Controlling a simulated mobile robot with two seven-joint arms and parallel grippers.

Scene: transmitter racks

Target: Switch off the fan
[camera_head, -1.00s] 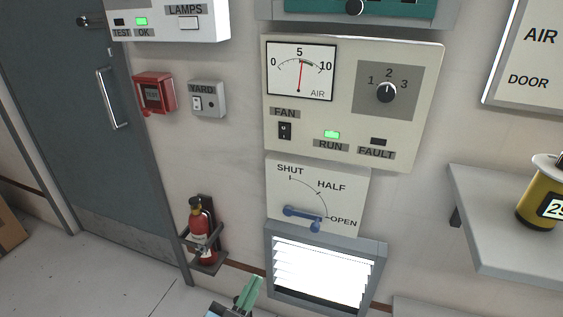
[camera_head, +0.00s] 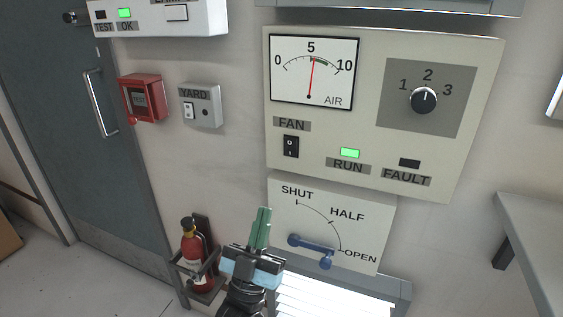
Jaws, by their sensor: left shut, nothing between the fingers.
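The fan panel (camera_head: 300,165) is a beige box on the wall. Its black FAN rocker switch (camera_head: 290,146) sits at the lower left, under the FAN label (camera_head: 291,124). The green RUN lamp (camera_head: 350,153) is lit and the FAULT lamp (camera_head: 409,163) is dark. The AIR gauge (camera_head: 292,87) needle points just right of 5. The rotary knob (camera_head: 424,100) points to 2. My left gripper (camera_head: 261,228), with green fingers, is shut and empty, below and left of the switch, clear of it. My right gripper is not in view.
Below the panel is a damper plate (camera_head: 288,208) with a blue lever (camera_head: 312,250), over a bright louvre (camera_head: 335,303). A fire extinguisher (camera_head: 193,252), YARD switch box (camera_head: 203,118) and red call point (camera_head: 141,99) are at left. A grey shelf (camera_head: 535,222) juts out at right.

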